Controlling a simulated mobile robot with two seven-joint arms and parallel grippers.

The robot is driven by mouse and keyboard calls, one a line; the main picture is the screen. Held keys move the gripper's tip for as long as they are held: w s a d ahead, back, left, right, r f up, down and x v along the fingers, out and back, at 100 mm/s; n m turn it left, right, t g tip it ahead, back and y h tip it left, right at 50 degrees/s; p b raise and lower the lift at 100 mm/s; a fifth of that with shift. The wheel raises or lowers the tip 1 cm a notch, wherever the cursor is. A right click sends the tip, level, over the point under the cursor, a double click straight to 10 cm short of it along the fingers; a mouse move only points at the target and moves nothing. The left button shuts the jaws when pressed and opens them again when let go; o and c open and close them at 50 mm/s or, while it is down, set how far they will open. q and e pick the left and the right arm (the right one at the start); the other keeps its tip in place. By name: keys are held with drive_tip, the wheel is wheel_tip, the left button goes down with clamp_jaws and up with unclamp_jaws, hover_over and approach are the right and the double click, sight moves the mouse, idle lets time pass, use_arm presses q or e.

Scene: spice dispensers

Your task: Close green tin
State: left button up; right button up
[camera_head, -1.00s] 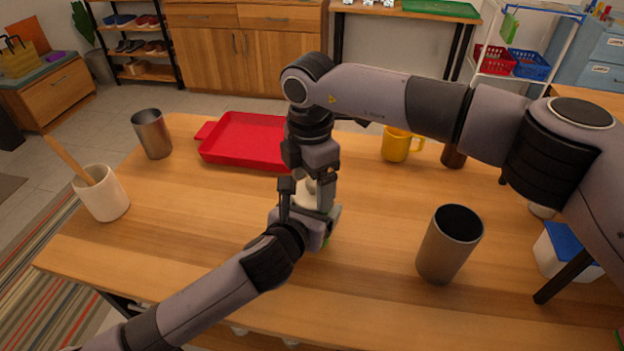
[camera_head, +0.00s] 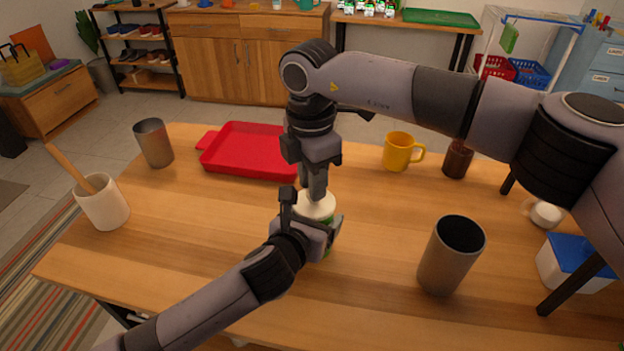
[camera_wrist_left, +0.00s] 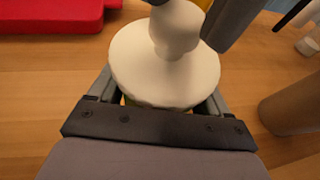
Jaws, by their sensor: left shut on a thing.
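The green tin (camera_head: 329,243) is upright above the front middle of the table, mostly hidden by my left gripper (camera_head: 318,228), which is shut around its body. Its cream lid (camera_head: 318,207) is over its top; the round disc and knob show in the left wrist view (camera_wrist_left: 165,75). I cannot tell whether the lid is fully seated. My right gripper (camera_head: 316,190) points down at the lid from above. In the left wrist view its dark fingers (camera_wrist_left: 205,15) are at the knob, but whether they grip it is unclear.
A red tray (camera_head: 255,150) lies behind the tin. A metal cup (camera_head: 447,260) stands to the right, with a yellow mug (camera_head: 398,153) behind. A white utensil pot (camera_head: 104,205) and another metal cup (camera_head: 154,143) are at left. The table's left front is clear.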

drive_tip(key=shift+f, duration=0.25)
idle(0.5)
use_arm(q)
drive_tip(key=shift+r, duration=0.1)
use_arm(e)
drive_tip(key=shift+r, duration=2.05)
use_arm(q)
drive_tip(key=o, duration=1.4)
drive_tip(key=shift+o, duration=0.2)
use_arm(e)
drive_tip(key=shift+r+p, duration=0.4)
use_arm(q)
drive_tip(key=v, duration=0.7)
use_arm(e)
drive_tip(key=shift+f, duration=0.15)
